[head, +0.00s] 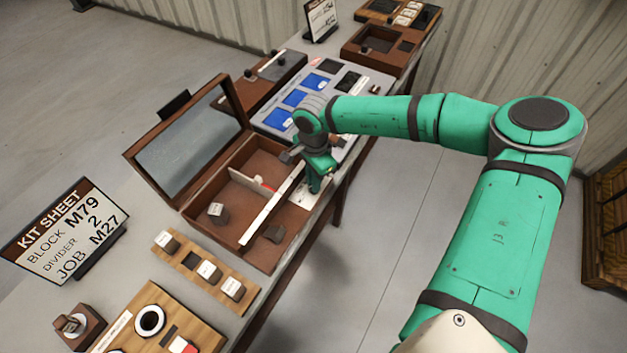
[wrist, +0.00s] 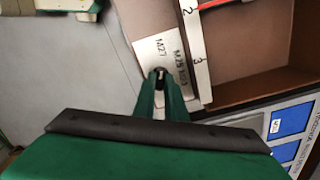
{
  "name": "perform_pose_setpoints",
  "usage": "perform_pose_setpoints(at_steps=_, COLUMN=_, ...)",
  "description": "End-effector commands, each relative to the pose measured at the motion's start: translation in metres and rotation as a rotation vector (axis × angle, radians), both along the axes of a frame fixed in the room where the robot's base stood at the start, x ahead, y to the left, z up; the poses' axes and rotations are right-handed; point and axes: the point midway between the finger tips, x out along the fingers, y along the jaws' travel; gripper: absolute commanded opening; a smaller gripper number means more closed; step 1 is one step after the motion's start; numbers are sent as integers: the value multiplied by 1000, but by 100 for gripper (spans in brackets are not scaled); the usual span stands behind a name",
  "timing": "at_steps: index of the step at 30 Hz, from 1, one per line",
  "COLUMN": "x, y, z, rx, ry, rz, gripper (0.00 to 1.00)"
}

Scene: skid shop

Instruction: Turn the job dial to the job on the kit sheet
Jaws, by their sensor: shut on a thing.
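The kit sheet (head: 72,232) stands at the left in the head view and reads block M79, divider 2, job M27. My gripper (head: 320,185) is down at the near right corner of the open box (head: 225,228). In the wrist view its fingertips (wrist: 163,80) are shut on a small dark piece, the job dial's knob (wrist: 160,73), over a white label plate (wrist: 155,52).
A wooden rack (head: 205,270) with blocks is in front. A grey panel with blue squares (head: 295,97) lies beyond.

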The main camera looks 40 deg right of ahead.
Motion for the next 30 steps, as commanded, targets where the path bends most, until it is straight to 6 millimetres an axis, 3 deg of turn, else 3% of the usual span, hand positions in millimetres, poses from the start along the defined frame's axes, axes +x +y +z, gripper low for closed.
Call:
perform_pose_setpoints(at_steps=21, x=0, y=-2, z=0, rx=-4, ry=1, rz=77, gripper=0)
perform_pose_setpoints(at_steps=22, x=0, y=-2, z=0, rx=-4, ry=1, rz=77, gripper=16)
perform_pose_setpoints(at_steps=24, x=0, y=-2, z=0, rx=-3, ry=1, rz=76, gripper=30)
perform_pose_setpoints(at_steps=30, x=0, y=-1, z=0, rx=-2, ry=0, rz=77, gripper=30)
